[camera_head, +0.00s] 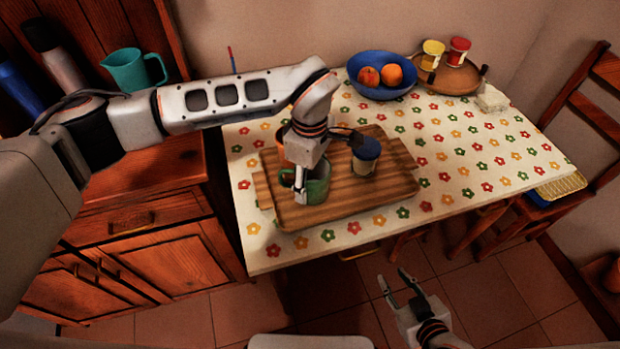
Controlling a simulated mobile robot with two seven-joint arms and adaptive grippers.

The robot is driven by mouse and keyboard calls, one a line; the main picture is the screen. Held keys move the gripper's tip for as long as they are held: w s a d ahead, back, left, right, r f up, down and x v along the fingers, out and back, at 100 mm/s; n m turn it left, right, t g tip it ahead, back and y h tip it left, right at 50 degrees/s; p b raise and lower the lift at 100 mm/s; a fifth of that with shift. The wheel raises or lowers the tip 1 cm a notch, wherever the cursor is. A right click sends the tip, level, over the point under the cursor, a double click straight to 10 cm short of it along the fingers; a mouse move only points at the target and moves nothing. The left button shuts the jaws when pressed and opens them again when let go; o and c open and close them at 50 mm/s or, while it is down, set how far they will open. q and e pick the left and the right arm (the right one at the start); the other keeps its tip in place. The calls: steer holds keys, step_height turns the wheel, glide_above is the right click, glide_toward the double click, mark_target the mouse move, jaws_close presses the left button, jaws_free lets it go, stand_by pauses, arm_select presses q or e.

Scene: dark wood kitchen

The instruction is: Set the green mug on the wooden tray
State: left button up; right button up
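The green mug (319,188) is at the front left part of the wooden tray (345,205) on the table and looks upright. Whether its base touches the tray is hard to see. My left gripper (300,190) points down at the mug, its visible finger in front of the mug's left side. The other finger is hidden, so its grip on the mug is unclear. My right gripper (392,275) has its fingers spread and is empty, low in front of the table.
A blue-topped cup (365,160) stands on the tray, right of the mug. An orange item is partly hidden behind my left wrist. A blue fruit bowl (381,91) and a round wooden board (456,80) with two small cups are at the back.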

arm_select(q)
steer(key=o, duration=1.3)
steer(key=shift+o, duration=0.2)
steer(key=shift+r, duration=0.1)
step_height(320, 180, up, 12)
steer(key=shift+p, duration=0.3)
